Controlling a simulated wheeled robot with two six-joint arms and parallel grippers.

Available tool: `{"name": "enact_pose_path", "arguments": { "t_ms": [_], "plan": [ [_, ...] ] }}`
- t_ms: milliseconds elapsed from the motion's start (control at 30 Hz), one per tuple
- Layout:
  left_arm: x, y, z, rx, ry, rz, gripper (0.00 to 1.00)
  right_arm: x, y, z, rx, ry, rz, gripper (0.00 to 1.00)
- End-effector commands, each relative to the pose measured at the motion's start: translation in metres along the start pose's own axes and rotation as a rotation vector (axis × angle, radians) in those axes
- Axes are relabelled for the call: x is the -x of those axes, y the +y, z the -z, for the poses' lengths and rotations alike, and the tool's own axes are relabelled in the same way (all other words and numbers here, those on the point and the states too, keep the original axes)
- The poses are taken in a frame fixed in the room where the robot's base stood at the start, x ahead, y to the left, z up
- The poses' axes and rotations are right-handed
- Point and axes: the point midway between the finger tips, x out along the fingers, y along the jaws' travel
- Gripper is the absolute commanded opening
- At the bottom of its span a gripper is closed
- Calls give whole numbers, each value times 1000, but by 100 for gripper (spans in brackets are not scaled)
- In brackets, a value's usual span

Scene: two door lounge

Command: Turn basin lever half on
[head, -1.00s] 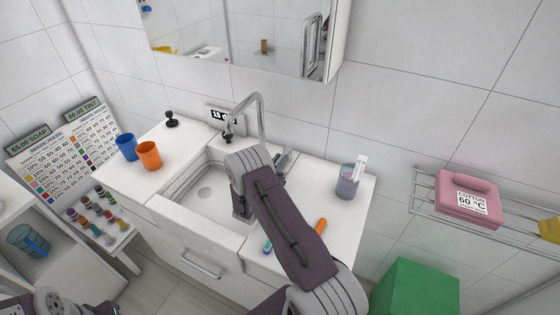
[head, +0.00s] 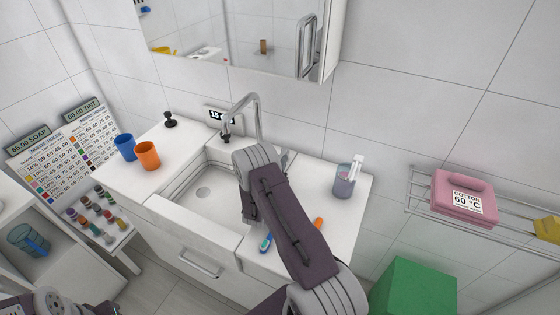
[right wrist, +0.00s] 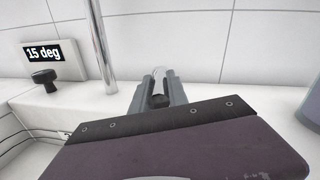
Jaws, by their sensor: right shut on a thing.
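The white basin (head: 205,192) is set in a counter, with a tall chrome spout (head: 257,115) behind it; the spout's pipe also shows in the right wrist view (right wrist: 101,40). In the right wrist view my right gripper (right wrist: 159,77) is shut on a small dark knob (right wrist: 159,101), which appears to be the basin lever. In the head view my right arm hides most of this gripper and the lever. A display (right wrist: 54,54) reads 15 deg, with another black knob (right wrist: 45,79) just below it.
Blue (head: 125,147) and orange (head: 148,155) cups stand on the left counter. A tumbler (head: 344,181) stands at right, and a toothbrush (head: 266,242) lies at the front. A wall rack (head: 415,211) and green box (head: 415,288) are farther right.

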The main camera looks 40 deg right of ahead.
Motion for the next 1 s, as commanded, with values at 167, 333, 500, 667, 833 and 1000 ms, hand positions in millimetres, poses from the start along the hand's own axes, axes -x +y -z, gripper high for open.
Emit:
{"name": "enact_pose_path", "arguments": {
  "t_ms": [167,333,500,667,833,1000],
  "plan": [
    [0,0,0,0,0,0,36,0,-1,0,0,-1,5,0],
    [0,0,0,0,0,0,36,0,-1,0,0,0,6,41],
    [0,0,0,0,0,0,36,0,-1,0,0,0,6,41],
    [-2,0,0,0,0,0,36,12,0,1,0,0,3,41],
    [-6,0,-1,0,0,0,36,51,1,1,2,0,0,41],
    [-9,0,-1,0,0,0,36,81,0,1,0,0,2,41]
  ]
}}
